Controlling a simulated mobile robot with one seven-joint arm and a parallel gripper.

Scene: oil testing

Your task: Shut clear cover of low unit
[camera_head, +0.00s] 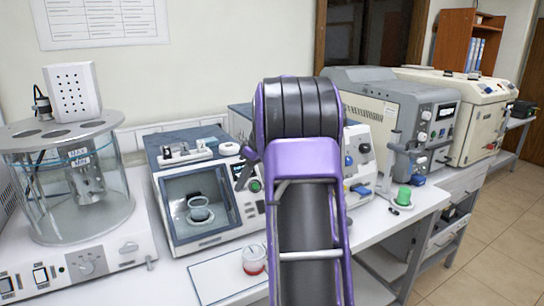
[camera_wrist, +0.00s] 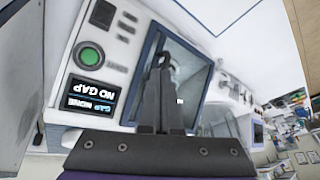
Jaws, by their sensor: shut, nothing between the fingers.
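The low unit (camera_head: 158,190) is a white box with a dark blue top, on the bench left of my arm. Its clear cover (camera_head: 181,187), in a dark blue frame, lies across the sloped front opening, and a round glass dish (camera_head: 200,213) shows through it. The cover looks down, with no clear gap visible. In the wrist view the cover (camera_wrist: 194,82) is behind my gripper (camera_wrist: 163,64), whose dark fingers are shut and empty. Whether the fingertips touch the cover, I cannot tell. The unit's display (camera_wrist: 90,95) reads "NO GAP", upside down, near a green button (camera_wrist: 89,56).
A glass bath with a metal lid (camera_head: 62,131) stands left of the unit. A small container with red contents (camera_head: 254,260) is on the bench in front. Grey and cream machines (camera_head: 400,105) stand at right, near a green-capped item (camera_head: 404,196). My arm hides the middle bench.

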